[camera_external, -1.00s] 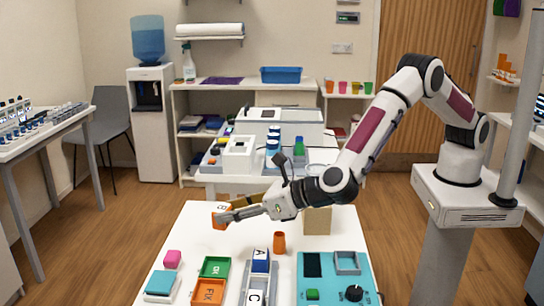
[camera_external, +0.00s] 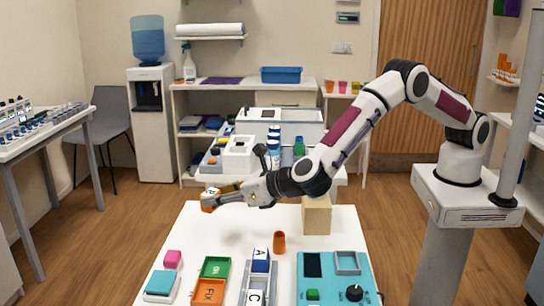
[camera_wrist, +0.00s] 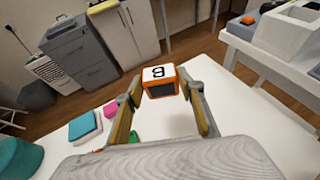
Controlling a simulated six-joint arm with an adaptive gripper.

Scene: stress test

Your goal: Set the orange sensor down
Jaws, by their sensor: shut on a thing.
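The orange sensor (camera_external: 209,203) is a small block with a white lettered face. My gripper (camera_external: 217,193) is shut on it and holds it in the air near the white table's far left corner. In the wrist view the orange sensor (camera_wrist: 160,88) sits between the two fingertips, its marked white face up. A green tray marked OK (camera_external: 215,267) and an orange tray marked FIX (camera_external: 208,291) lie on the table's near part. A grey rack (camera_external: 246,280) beside them holds blue-and-white sensors marked A (camera_external: 261,257) and C (camera_external: 255,298).
An orange cup (camera_external: 279,242) stands mid-table. A tan block (camera_external: 316,215) stands at the far right, below my forearm. A teal device (camera_external: 338,285) is at the near right; a pink cube (camera_external: 173,258) and a teal-topped block (camera_external: 162,285) are at left. The table's far left part is clear.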

